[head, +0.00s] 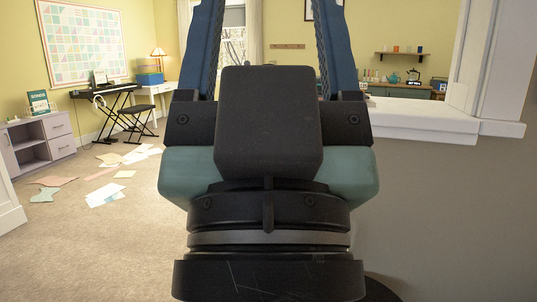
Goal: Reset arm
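My gripper (270,12) fills the middle of the head view, held up close in front of the camera. Its two blue fingers stand wide apart and run up past the top edge, so their tips are cut off. I see nothing between the visible parts of the fingers except the far wall and window. The dark block and wrist of my arm (268,220) hide the centre of the room.
A white ledge (420,118) on a grey half wall (450,210) is close on the right. Papers (105,195) lie scattered on the carpet at left. A keyboard (105,92), bench (135,115) and low cabinet (40,142) stand along the left wall.

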